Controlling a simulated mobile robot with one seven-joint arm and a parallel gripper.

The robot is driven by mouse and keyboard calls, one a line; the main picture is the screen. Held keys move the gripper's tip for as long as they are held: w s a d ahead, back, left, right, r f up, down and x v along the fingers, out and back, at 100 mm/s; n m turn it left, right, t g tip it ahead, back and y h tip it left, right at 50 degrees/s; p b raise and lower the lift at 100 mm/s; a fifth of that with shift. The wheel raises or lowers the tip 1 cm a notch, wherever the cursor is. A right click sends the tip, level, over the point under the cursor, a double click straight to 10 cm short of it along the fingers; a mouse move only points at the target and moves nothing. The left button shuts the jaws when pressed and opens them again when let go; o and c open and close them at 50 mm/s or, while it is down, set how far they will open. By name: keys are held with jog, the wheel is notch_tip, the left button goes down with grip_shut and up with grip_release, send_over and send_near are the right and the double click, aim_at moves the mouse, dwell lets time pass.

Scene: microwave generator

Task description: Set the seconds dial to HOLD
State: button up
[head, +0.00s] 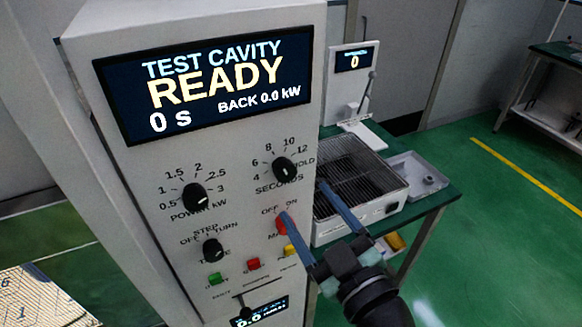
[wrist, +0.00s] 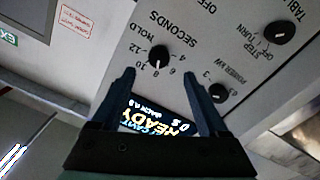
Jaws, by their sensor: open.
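HOLD is printed at the dial's upper left there. My gripper (head: 303,198) is open and empty, with its blue fingers in front of the panel, below and right of the dial. In the wrist view the dial lies between and just beyond the fingertips (wrist: 159,73), apart from them.
The power dial (head: 195,197) is left of the seconds dial, and the turntable dial (head: 213,249) is below it. A red knob (head: 282,224) sits behind one finger. The display (head: 205,85) reads READY, 0 s. A wire-rack tray stands on the table (head: 437,199) at right.

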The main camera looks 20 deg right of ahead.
aim_at(288, 176)
jog(key=w+p, duration=0.2)
jog(key=w, duration=0.5)
jog(key=shift+w+p, duration=0.3)
jog(key=shift+w, duration=0.05)
grip_shut()
